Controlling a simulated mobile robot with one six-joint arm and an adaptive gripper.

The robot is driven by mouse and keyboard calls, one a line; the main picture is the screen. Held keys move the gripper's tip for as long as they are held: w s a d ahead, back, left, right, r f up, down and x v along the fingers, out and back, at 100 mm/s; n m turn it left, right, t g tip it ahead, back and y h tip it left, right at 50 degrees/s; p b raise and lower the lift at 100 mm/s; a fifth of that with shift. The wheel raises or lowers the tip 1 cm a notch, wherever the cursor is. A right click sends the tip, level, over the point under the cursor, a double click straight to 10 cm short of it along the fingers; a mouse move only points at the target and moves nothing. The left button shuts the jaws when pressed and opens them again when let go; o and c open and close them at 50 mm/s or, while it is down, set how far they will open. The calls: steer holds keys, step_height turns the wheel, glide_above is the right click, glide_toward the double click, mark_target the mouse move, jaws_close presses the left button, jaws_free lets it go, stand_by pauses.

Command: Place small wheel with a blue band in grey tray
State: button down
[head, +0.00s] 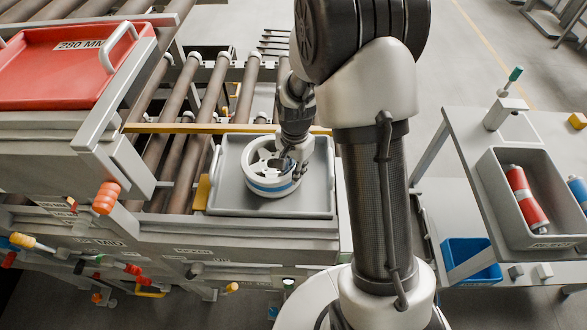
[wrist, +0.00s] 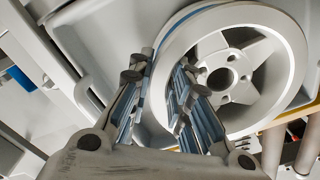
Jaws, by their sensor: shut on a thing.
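A small white wheel with a blue band (head: 270,176) is in or just over the grey tray (head: 236,206) in the head view; I cannot tell whether it rests on the tray floor. It lies with its spoked face up. In the wrist view the wheel (wrist: 262,72) fills the upper right, with part of the tray behind it. My gripper (head: 291,170) is at the wheel's right side, shut on its rim. In the wrist view my gripper's fingers (wrist: 168,85) stand on either side of the rim wall.
The grey tray sits on a roller conveyor (head: 200,110) with a yellow bar (head: 190,128) behind it. A red tray (head: 60,65) stands at the left. A side table at the right holds a grey bin (head: 530,225) with cans. A blue bin (head: 470,260) is below.

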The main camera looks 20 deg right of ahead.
steer(key=c, duration=1.4)
jaws_free()
steer(key=shift+f, duration=0.1)
steer(key=shift+o, duration=0.5)
steer(key=shift+s, duration=0.1)
steer(key=o, duration=0.5)
steer(key=shift+c, duration=0.2)
